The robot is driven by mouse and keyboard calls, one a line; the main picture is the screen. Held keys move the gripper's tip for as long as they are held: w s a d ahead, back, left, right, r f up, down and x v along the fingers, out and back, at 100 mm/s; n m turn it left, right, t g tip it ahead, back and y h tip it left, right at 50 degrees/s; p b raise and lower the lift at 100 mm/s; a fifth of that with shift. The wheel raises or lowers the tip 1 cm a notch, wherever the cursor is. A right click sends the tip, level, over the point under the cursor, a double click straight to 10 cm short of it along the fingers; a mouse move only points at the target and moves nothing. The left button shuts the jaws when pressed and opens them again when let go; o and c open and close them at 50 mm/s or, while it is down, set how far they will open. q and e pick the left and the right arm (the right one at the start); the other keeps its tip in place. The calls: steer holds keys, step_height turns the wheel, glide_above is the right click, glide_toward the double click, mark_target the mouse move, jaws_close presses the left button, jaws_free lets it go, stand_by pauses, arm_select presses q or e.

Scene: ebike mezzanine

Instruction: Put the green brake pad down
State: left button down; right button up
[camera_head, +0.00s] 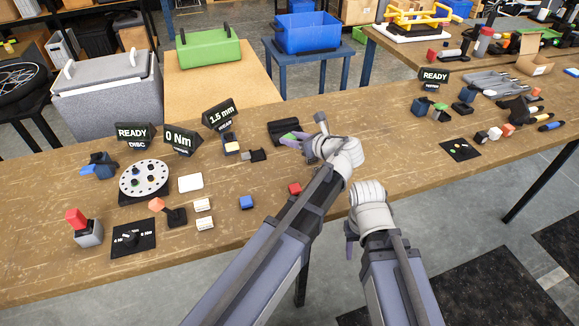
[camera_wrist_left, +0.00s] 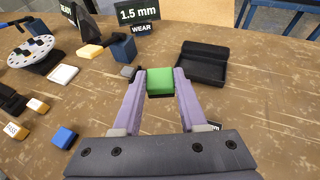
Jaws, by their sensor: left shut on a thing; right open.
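The green brake pad (camera_wrist_left: 160,82) has a dark underside and sits between the fingertips of my left gripper (camera_wrist_left: 160,84), which is shut on it. In the head view my left gripper (camera_head: 291,138) is over the middle of the bench, and a bit of green shows at its fingers. In the left wrist view the pad appears just left of an open black tray (camera_wrist_left: 203,66); I cannot tell its exact height above the wood. My right gripper (camera_head: 350,236) is open by the bench's front edge, its fingers mostly hidden by its wrist.
The wooden bench (camera_head: 330,205) carries a "1.5 mm WEAR" sign (camera_wrist_left: 138,14) and a blue gauge block (camera_wrist_left: 123,47) left of the pad. A red block (camera_head: 294,188) and a blue block (camera_head: 246,202) lie nearer the front. Bare wood lies right of the black tray.

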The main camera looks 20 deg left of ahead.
mark_target(293, 168)
arm_select(q)
steer(key=shift+f+b, duration=5)
steer(key=shift+f, duration=0.2)
steer(key=shift+c, duration=2.3)
jaws_free()
steer(key=shift+r, duration=0.1)
